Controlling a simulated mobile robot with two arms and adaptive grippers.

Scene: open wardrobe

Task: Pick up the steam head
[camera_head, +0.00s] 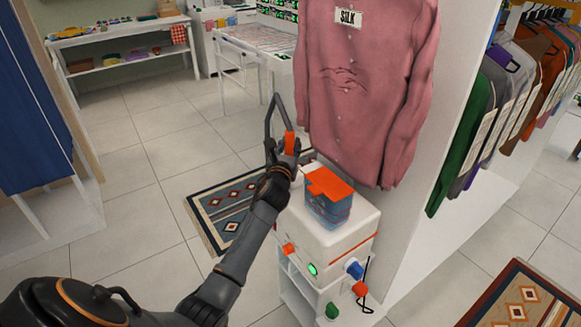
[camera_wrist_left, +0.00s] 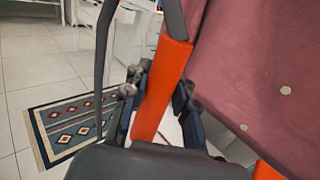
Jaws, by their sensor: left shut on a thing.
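The steam head (camera_head: 271,118) has a dark loop-shaped frame and an orange handle. My left gripper (camera_head: 285,160) is shut on the orange handle and holds the steam head up in the air, left of the pink shirt (camera_head: 365,75). In the left wrist view the orange handle (camera_wrist_left: 163,85) stands between the fingers of my left gripper (camera_wrist_left: 158,100), with the dark frame to its left. The part of the handle between the fingers is partly hidden. My right gripper is not in view.
A white steamer base (camera_head: 325,240) with a blue and orange box (camera_head: 329,197) on top stands below the shirt. A white wardrobe panel (camera_head: 440,120) and hanging clothes (camera_head: 500,110) are to the right. A patterned rug (camera_head: 222,207) lies on the floor; open tiles are at left.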

